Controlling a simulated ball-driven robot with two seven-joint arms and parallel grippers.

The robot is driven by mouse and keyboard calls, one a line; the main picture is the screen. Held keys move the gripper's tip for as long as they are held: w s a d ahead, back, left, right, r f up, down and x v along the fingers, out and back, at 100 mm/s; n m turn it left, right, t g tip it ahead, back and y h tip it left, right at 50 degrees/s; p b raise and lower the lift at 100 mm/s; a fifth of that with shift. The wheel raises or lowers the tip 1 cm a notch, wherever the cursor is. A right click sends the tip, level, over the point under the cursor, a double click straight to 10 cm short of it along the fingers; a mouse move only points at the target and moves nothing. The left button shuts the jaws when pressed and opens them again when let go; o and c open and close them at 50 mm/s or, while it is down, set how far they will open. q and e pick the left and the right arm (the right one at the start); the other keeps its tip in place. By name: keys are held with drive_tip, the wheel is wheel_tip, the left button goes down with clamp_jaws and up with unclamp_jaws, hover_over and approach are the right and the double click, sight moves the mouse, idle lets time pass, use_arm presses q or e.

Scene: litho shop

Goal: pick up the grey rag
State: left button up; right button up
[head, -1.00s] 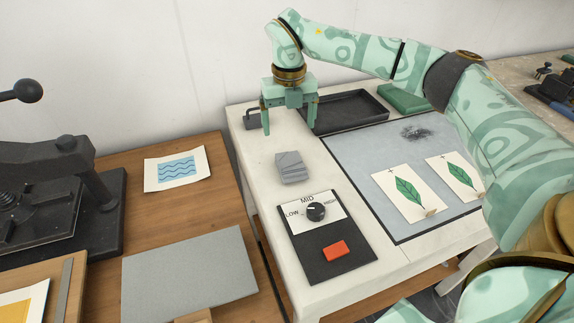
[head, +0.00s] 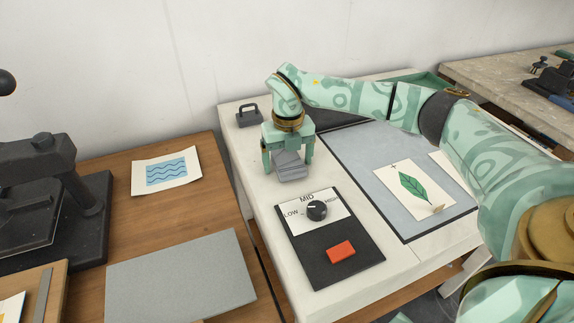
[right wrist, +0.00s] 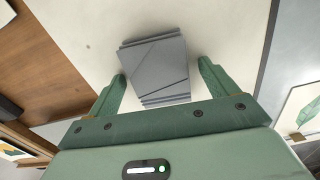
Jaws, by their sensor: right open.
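The grey rag (head: 291,166) is a small folded stack on the white table, behind the control panel. It also shows in the right wrist view (right wrist: 156,68), lying between and a little beyond the fingertips. My right gripper (head: 288,168) is open, with one finger on each side of the rag. In the right wrist view the right gripper (right wrist: 162,80) has its fingers apart, and a gap shows beside the rag on each side. Its upper part is partly hidden by the gripper in the head view. My left gripper is not in view.
A control panel (head: 318,268) with a knob and red button lies in front of the rag. A dark handled block (head: 249,118) stands behind it at left. A grey slab with a leaf print (head: 412,187) lies to the right. A wooden table (head: 205,215) adjoins at left.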

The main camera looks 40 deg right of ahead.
sight(288, 160)
drive_tip(key=c, duration=1)
drive_tip(key=shift+r, duration=0.1)
drive_tip(key=shift+c, duration=0.2)
